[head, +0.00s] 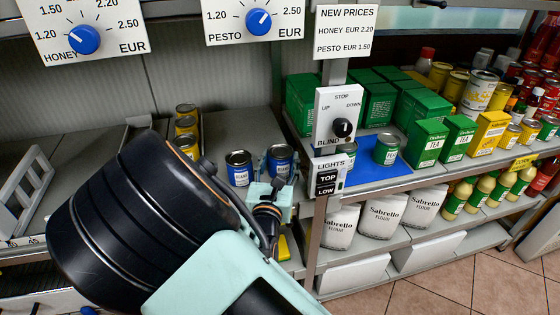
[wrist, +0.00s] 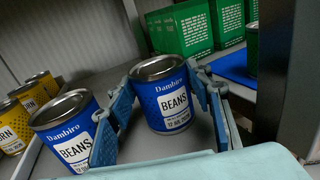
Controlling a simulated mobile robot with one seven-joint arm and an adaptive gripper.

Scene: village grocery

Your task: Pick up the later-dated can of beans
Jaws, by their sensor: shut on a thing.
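Two blue Dambiro beans cans are on the shelf side of the scene. My gripper (wrist: 162,98) is shut on the right beans can (wrist: 172,108), one finger on each side; its label carries a small date line that seems to start "12 AUG", the year too small to read. This can also shows in the head view (head: 280,158), partly behind my gripper. I cannot tell whether it is clear of the shelf. The left beans can (wrist: 66,127) stands upright beside the left finger, which covers part of its label; its date is not readable. It also shows in the head view (head: 239,170).
Yellow corn cans (head: 186,126) stand in a row left of the beans. A divider post with a blind switch (head: 341,127) and a lights panel (head: 328,178) rises close on the right. Beyond it are green tea boxes (head: 429,143) and a blue mat (head: 372,174) with cans.

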